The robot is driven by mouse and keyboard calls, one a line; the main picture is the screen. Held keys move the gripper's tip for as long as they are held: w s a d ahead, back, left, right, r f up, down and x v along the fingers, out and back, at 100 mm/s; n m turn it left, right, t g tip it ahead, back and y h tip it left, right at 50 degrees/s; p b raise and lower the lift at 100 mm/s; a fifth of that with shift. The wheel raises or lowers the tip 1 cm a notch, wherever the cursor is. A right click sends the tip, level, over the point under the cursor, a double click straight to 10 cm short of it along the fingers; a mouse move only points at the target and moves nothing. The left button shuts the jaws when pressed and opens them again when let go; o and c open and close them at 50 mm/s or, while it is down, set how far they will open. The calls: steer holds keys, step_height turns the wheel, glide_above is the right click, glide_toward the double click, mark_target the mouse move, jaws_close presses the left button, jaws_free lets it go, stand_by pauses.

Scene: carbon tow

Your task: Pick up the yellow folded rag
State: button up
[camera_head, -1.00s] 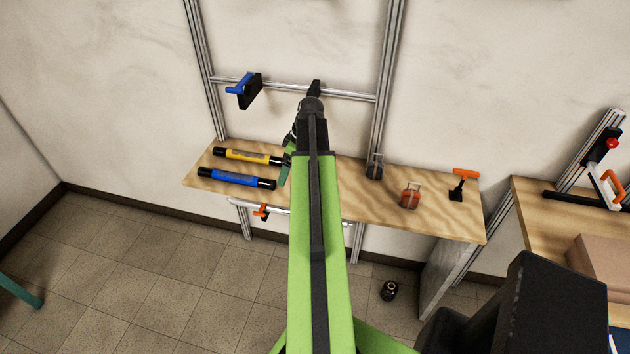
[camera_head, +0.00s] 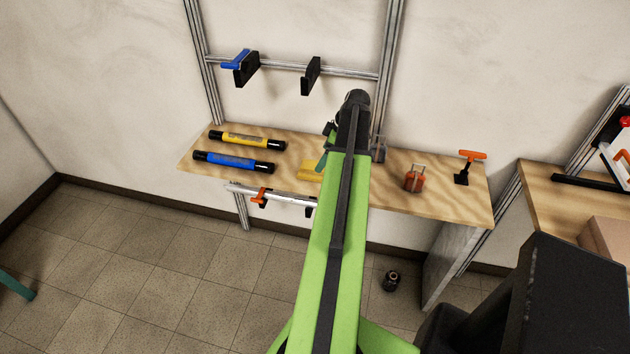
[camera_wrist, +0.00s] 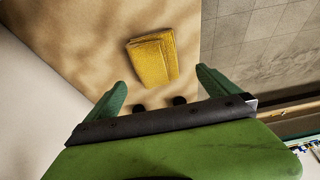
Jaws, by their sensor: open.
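The yellow folded rag (camera_wrist: 152,60) lies flat on the wooden bench top (camera_wrist: 100,30) in the wrist view, close to the bench's edge. In the head view one green finger (camera_head: 324,160) shows beside the rag; the other is hidden.
A yellow tube (camera_head: 247,141) and a blue tube (camera_head: 233,162) lie on the bench to the left. An orange lantern-like object (camera_head: 414,179) and an orange-handled clamp (camera_head: 470,165) stand to the right. A metal frame (camera_head: 391,60) rises behind.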

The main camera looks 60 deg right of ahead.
steer(key=b+x, duration=0.1)
steer(key=x, duration=0.2)
steer(key=shift+r, duration=0.1)
steer(key=b+x, duration=0.5)
steer(key=shift+d, duration=0.2)
steer(key=shift+c, duration=0.3)
steer(key=c, duration=1.3)
steer(key=shift+c, duration=0.2)
steer(key=shift+r+p, duration=0.15)
steer(key=shift+p, duration=0.2)
